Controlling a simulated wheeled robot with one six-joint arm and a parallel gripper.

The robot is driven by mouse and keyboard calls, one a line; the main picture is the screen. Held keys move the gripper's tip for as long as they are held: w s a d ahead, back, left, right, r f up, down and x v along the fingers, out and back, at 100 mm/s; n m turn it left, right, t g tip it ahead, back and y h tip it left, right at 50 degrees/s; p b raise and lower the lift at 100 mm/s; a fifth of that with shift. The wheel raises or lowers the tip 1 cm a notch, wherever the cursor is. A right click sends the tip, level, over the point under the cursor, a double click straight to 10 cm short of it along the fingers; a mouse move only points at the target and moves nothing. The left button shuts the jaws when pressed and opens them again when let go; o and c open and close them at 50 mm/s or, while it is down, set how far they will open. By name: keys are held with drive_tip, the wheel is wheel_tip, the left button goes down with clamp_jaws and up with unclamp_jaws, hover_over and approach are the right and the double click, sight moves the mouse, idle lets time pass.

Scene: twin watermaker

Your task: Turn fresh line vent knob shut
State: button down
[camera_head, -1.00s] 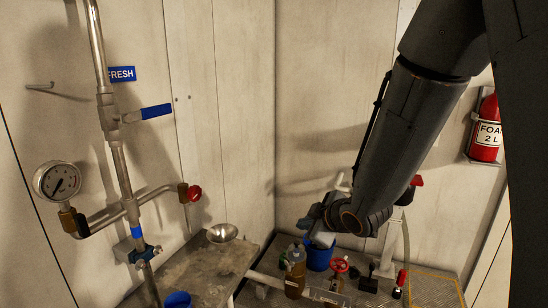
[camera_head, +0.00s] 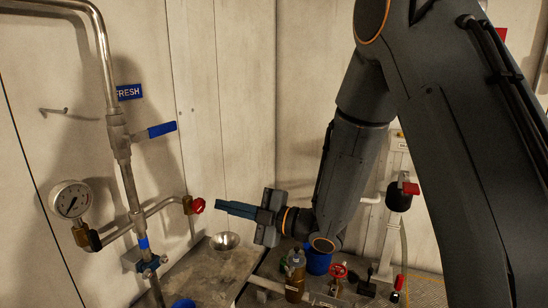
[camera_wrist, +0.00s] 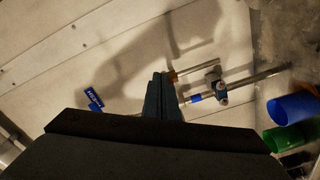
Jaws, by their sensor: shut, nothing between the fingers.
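The fresh line vent knob is the small red knob (camera_head: 198,205) on a brass fitting at the end of a side pipe, near the blue FRESH label (camera_head: 129,92). My gripper (camera_head: 220,208) points left at it, its blue-grey fingers shut and empty. The fingertips are just right of the knob, with a small gap in the head view. In the wrist view, my gripper (camera_wrist: 158,80) ends beside the brass fitting (camera_wrist: 172,76). The knob itself seems hidden behind the fingers there. The label also shows in the wrist view (camera_wrist: 94,100).
A pressure gauge (camera_head: 70,200) and a blue lever (camera_head: 162,129) are on the pipework. A metal bowl (camera_head: 225,240) sits on the bench below the knob. A blue cup (camera_head: 318,262), a brown bottle (camera_head: 295,276) and a red handwheel (camera_head: 338,270) stand lower right.

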drive_tip(key=shift+b+x, duration=0.5)
drive_tip(key=shift+x, duration=1.1)
drive_tip(key=shift+s+a+f+b, duration=0.15)
drive_tip(key=shift+s+f+b, duration=0.2)
drive_tip(key=shift+f+b, duration=0.75)
drive_tip(key=shift+s+a+b, duration=0.15)
drive_tip(key=shift+s+b, duration=0.2)
drive_tip(key=shift+b, duration=0.4)
drive_tip(key=shift+w+f, duration=0.1)
drive_tip(key=shift+f, duration=0.05)
drive_tip(key=v, duration=0.6)
drive_tip(key=shift+f+b, duration=0.2)
drive_tip(key=shift+b, duration=0.15)
drive_tip(key=shift+w, duration=0.2)
